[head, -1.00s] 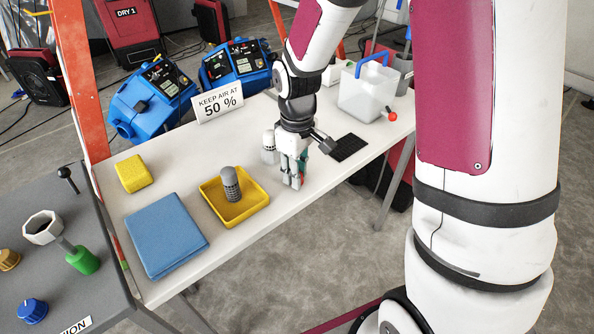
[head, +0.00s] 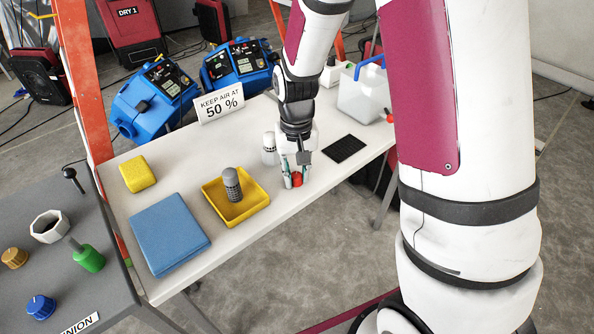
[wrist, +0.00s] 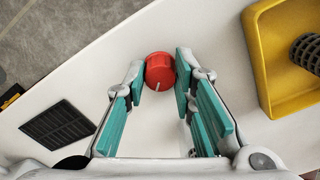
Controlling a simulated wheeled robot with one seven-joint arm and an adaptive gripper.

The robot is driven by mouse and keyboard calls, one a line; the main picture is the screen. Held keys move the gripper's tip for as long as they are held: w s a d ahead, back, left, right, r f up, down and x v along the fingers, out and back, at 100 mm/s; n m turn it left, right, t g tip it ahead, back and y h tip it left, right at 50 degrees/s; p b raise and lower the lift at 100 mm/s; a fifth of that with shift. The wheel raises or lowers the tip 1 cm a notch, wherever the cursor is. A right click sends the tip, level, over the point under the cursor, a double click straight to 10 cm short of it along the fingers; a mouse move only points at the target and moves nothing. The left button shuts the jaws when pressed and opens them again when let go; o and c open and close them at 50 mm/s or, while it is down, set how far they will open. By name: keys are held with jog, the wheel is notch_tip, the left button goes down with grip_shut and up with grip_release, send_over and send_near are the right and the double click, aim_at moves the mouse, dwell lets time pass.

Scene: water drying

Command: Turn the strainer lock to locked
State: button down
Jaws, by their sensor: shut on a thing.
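A round red knob (head: 297,179) sits on the white table near its front edge. In the wrist view the red knob (wrist: 160,66) shows a short white line on its face, pointing down and slightly left. My gripper (wrist: 160,72) is shut on the knob, with one teal-padded finger on each side of it. In the head view my gripper (head: 296,177) reaches down to it from above. A grey mesh strainer (head: 232,184) stands upright in a yellow tray (head: 258,201) to the left. No label beside the knob is readable.
A white-and-grey cylinder (head: 269,149) stands close behind my gripper. A black grid mat (head: 343,148) lies to the right, with a translucent container (head: 362,98) beyond it. A blue cloth (head: 168,235) and a yellow sponge (head: 137,174) lie left of the tray.

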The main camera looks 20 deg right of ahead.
aim_at(296, 175)
jog(key=m+p, duration=0.1)
jog(key=m, duration=0.3)
jog(key=shift+r+m+p, duration=0.1)
jog(key=shift+m+p, duration=0.2)
jog(key=shift+p, duration=0.05)
jog(key=m+p, duration=0.2)
jog(key=m, duration=0.2)
jog(key=shift+m, duration=0.3)
jog(key=c, duration=1.3)
grip_release()
jog(key=shift+c, duration=0.2)
notch_tip(296, 175, up, 12)
